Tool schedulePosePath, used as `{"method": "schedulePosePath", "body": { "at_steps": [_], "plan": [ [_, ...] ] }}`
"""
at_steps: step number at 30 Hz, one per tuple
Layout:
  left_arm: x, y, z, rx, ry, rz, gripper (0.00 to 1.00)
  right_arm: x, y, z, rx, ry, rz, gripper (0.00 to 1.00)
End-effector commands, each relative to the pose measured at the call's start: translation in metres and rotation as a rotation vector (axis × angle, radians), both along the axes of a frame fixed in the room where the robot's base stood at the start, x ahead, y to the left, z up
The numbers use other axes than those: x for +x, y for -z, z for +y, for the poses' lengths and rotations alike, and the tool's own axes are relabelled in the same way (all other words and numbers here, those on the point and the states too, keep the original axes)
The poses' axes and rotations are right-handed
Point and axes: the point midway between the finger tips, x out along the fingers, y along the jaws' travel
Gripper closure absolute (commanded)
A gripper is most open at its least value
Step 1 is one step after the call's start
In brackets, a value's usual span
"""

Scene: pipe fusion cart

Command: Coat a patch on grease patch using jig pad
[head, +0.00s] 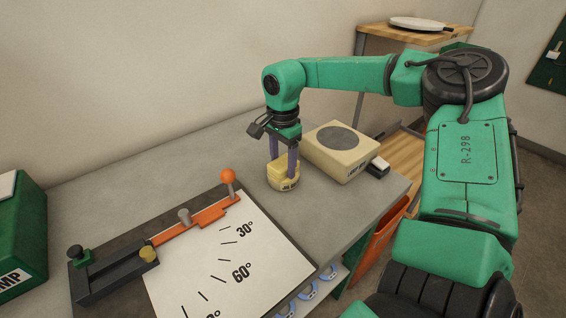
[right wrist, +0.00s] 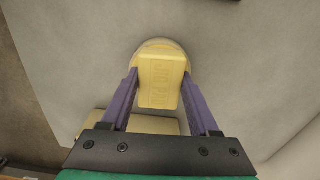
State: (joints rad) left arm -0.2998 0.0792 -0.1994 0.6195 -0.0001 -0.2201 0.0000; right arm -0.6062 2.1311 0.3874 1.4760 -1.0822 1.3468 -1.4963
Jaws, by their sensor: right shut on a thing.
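The jig pad (head: 281,168) is a pale yellow block. It also shows in the right wrist view (right wrist: 160,80), with raised lettering on its face. My right gripper (head: 284,163) is shut on it, with one purple finger on each side. The pad is in or just over a round yellow holder (head: 284,184) on the grey worktop; I cannot tell whether they touch. A dark grey round patch (head: 338,138), perhaps the grease patch, is on top of a beige block (head: 330,161) just right of the gripper. My left gripper is not in view.
A white angle board (head: 215,255) with an orange lever (head: 195,224) and knob lies front left. A small black-and-white item (head: 378,167) is beside the beige block. A green box (head: 18,240) stands far left. The worktop (head: 150,172) behind the board is bare.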

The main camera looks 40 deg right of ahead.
Motion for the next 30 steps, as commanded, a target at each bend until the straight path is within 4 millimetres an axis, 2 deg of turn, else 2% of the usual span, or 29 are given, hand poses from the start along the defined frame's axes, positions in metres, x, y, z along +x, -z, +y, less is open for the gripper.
{"method": "schedulePosePath", "body": {
  "at_steps": [8,30],
  "plan": [
    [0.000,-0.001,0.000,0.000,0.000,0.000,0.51,-0.001,0.000,0.000,0.000,-0.001,0.006,0.83],
    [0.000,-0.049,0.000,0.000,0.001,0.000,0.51,-0.001,-0.071,0.000,-0.001,-0.001,0.002,0.83]
  ]
}}
